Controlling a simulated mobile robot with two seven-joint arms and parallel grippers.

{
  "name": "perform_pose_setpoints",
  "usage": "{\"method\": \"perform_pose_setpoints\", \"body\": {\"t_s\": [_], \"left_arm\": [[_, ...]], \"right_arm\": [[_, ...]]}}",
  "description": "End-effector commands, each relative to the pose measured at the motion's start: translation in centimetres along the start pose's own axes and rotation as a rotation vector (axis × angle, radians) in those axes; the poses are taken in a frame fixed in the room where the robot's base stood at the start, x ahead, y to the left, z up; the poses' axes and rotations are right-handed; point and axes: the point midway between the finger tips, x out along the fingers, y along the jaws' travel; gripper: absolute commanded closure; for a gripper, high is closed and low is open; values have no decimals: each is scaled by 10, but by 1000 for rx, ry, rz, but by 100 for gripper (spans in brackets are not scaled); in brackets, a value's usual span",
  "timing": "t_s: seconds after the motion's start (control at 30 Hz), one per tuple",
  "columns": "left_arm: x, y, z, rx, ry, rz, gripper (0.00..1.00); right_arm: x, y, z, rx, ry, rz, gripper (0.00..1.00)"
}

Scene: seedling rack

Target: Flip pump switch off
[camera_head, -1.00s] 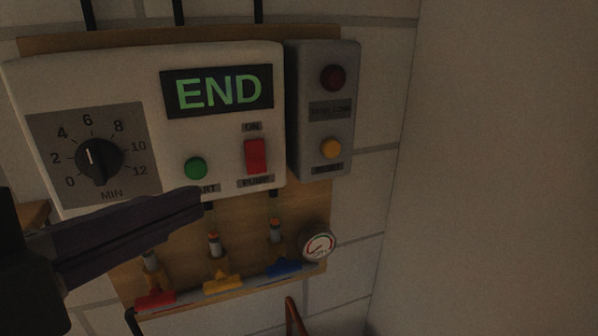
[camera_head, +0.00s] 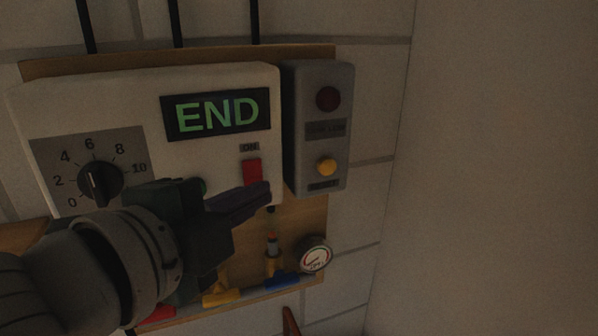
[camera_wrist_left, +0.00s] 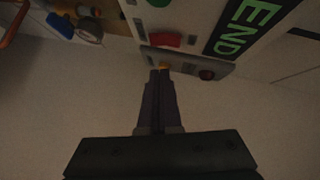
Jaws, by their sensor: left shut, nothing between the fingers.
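The pump switch (camera_head: 252,171) is a red rocker on the white control box (camera_head: 215,83), below the ON label. Its lower part is hidden behind my left gripper in the head view. The switch also shows in the left wrist view (camera_wrist_left: 165,40). My left gripper (camera_head: 268,190) is shut and empty, its fingertips just at or below the switch's lower edge. Whether they touch it I cannot tell. The green display (camera_head: 217,113) reads END. My right gripper is not in view.
A grey box (camera_head: 318,125) with a dark red lamp (camera_head: 328,98) and a lit amber button (camera_head: 326,167) stands right of the switch. The dial (camera_head: 100,182) is at left. Below are a blue valve handle (camera_head: 282,283), a yellow one (camera_head: 221,298) and a gauge (camera_head: 316,256).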

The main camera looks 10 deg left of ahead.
Motion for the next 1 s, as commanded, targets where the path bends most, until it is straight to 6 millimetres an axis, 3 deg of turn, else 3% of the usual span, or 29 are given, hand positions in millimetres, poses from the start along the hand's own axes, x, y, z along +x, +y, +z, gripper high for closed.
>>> {"method": "perform_pose_setpoints", "body": {"t_s": [0.1,0.3,0.7,1.0], "left_arm": [[11,-2,15,3,-6,2,100],[21,-1,25,2,-4,1,100],[23,1,27,2,-4,0,100],[32,14,37,109,-5,-109,100]], "right_arm": [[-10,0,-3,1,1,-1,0],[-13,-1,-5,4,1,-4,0],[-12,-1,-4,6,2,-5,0],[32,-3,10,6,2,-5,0]]}}
